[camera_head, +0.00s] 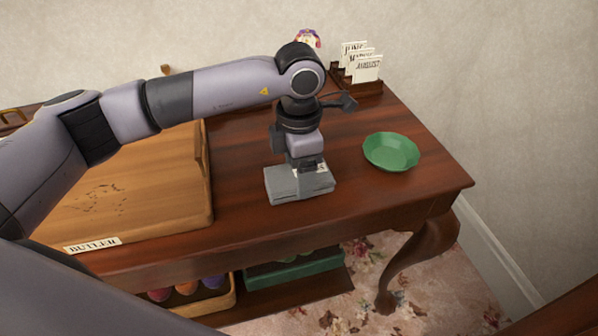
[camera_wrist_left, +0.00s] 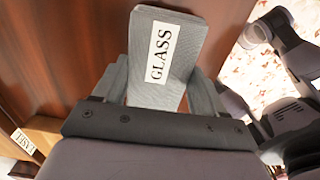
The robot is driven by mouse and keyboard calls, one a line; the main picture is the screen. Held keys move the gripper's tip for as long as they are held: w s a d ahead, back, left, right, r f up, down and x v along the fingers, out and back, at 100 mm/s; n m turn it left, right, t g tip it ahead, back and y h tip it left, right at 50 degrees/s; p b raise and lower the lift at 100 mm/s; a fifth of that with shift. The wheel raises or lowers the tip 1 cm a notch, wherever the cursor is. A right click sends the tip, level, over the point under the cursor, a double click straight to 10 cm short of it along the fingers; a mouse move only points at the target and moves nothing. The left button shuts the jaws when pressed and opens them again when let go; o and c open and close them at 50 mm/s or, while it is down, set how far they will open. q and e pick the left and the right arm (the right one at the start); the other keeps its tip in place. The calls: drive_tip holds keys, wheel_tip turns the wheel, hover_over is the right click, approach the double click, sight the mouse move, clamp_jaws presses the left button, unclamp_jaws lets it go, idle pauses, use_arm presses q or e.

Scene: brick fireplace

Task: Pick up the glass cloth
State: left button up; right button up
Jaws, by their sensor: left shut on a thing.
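The glass cloth is a grey folded cloth (camera_head: 285,190) at the front middle of the dark wooden table. In the left wrist view the cloth (camera_wrist_left: 188,70) carries a white label reading GLASS. My left gripper (camera_head: 301,172) points down over it from above. In the left wrist view the fingers of my left gripper (camera_wrist_left: 162,88) stand on both sides of the cloth, shut on it. The gripper hides part of the cloth in the head view. I cannot tell whether the cloth is clear of the tabletop. My right gripper is not in view.
A green bowl (camera_head: 391,152) stands to the right on the table (camera_head: 345,205). A wooden board with a raised edge (camera_head: 150,205), labelled BUTLER (camera_head: 93,245), lies to the left. A card rack (camera_head: 360,85) is at the back. Crates (camera_head: 293,270) sit on the lower shelf.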

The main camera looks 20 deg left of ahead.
use_arm(q)
wheel_tip(320, 180, up, 20)
drive_tip(key=shift+f+p, duration=0.2)
drive_tip(key=shift+p, duration=0.2)
drive_tip(key=o, duration=0.3)
drive_tip(key=shift+c, duration=1)
drive_tip(key=shift+f, duration=0.1)
